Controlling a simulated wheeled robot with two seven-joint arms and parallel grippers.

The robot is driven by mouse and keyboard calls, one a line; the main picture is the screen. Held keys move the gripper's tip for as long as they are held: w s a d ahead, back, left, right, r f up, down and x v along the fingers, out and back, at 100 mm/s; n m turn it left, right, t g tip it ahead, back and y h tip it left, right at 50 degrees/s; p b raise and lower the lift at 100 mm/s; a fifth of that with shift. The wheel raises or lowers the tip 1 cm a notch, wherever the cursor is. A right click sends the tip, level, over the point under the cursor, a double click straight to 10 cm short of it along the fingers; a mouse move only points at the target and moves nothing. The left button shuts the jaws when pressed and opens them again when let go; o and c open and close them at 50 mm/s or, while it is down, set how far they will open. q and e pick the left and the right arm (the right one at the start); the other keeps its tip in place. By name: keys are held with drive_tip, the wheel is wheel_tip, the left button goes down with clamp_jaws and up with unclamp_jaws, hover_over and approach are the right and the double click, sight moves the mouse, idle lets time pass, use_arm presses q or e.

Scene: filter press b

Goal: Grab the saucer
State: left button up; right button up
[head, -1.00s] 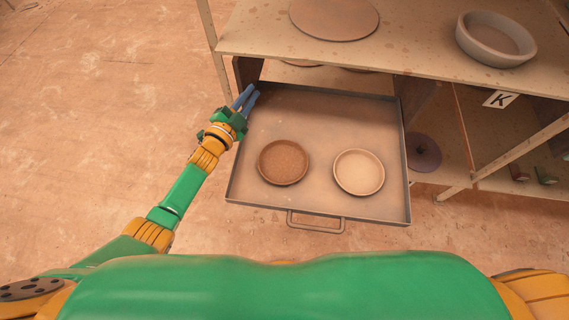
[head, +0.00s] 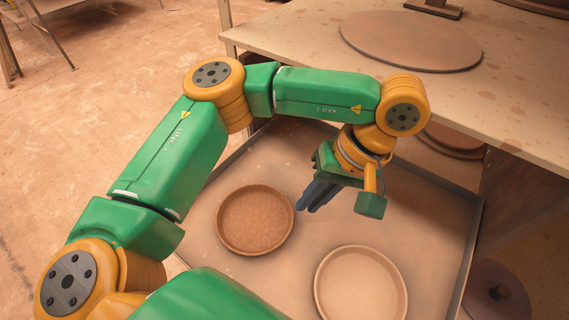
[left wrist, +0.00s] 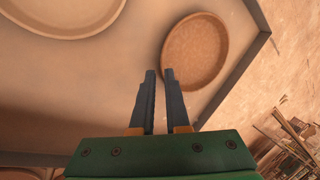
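Two round, shallow saucers lie in the metal drawer tray (head: 225,195). The brown saucer (head: 255,220) is on the left and the pale saucer (head: 361,290) is to its right and nearer the front. My left gripper (head: 303,207) points down and left over the tray, just right of the brown saucer, with empty fingers a little apart. In the left wrist view, the fingers (left wrist: 160,73) point toward the brown saucer's (left wrist: 197,50) edge, and the pale saucer (left wrist: 72,12) is cut off at the top left. My right gripper is out of view.
The tabletop (head: 330,60) with a large round board (head: 410,40) overhangs the back of the tray. A dark round lid (head: 497,292) lies below at the right. Open floor (head: 100,110) is on the left.

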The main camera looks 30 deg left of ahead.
sight(291, 220)
use_arm(q)
drive_tip(key=x, duration=0.5)
drive_tip(key=shift+s+a+b, duration=0.3)
drive_tip(key=shift+a+b, duration=0.05)
drive_tip(key=shift+b, duration=0.05)
drive_tip(key=shift+f, duration=0.35)
clamp_jaws()
idle(0.7)
